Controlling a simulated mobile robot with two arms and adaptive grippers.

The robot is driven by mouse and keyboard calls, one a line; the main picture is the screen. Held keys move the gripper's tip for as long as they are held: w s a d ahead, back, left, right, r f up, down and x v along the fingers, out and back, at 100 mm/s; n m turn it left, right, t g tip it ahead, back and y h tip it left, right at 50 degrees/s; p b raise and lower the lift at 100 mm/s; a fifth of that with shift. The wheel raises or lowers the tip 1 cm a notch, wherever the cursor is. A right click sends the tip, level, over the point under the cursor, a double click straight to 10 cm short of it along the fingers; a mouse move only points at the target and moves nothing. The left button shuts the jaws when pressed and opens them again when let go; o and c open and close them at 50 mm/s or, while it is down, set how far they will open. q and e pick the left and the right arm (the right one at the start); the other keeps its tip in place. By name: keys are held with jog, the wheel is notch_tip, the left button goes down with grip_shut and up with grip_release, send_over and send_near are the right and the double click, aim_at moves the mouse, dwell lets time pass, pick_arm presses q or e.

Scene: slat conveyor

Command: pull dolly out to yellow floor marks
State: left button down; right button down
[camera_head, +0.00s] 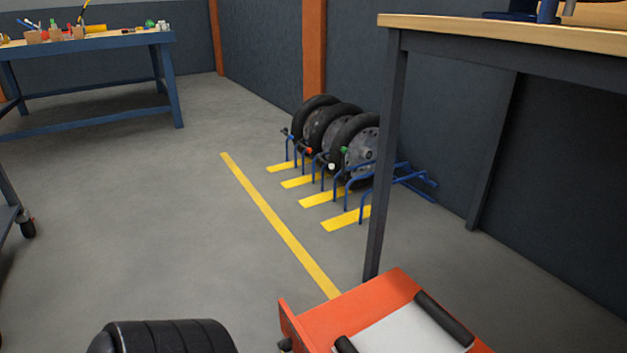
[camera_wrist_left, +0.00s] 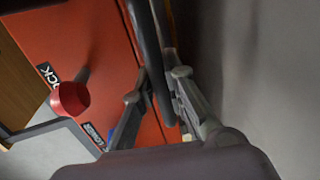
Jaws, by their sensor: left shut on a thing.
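An orange-red dolly (camera_head: 352,307) with black bars and a pale plate on top shows at the bottom of the head view, partly cut off. In the left wrist view, what looks like its orange-red panel (camera_wrist_left: 85,28) carries a round red knob (camera_wrist_left: 69,99) and dark labels. My left gripper (camera_wrist_left: 160,82) is shut around a dark bar (camera_wrist_left: 150,42) beside that panel. The far end of the bar is out of frame. A long yellow floor line (camera_head: 273,222) runs up to the dolly's far side. My right gripper is not in view.
A blue rack (camera_head: 407,175) holds black wheels (camera_head: 360,145) by the wall, with short yellow stripes (camera_head: 347,218) before it. A wood-topped table (camera_head: 500,38) stands close at right, its leg just behind the dolly. A blue bench (camera_head: 90,128) stands far left. The floor between is clear.

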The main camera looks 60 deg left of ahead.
pick_arm(q)
jog(key=c, duration=1.6)
grip_release()
jog(key=shift+s, duration=0.1)
jog(key=v, duration=1.1)
jog(key=shift+s, duration=0.45)
jog(key=shift+s+a, duration=0.1)
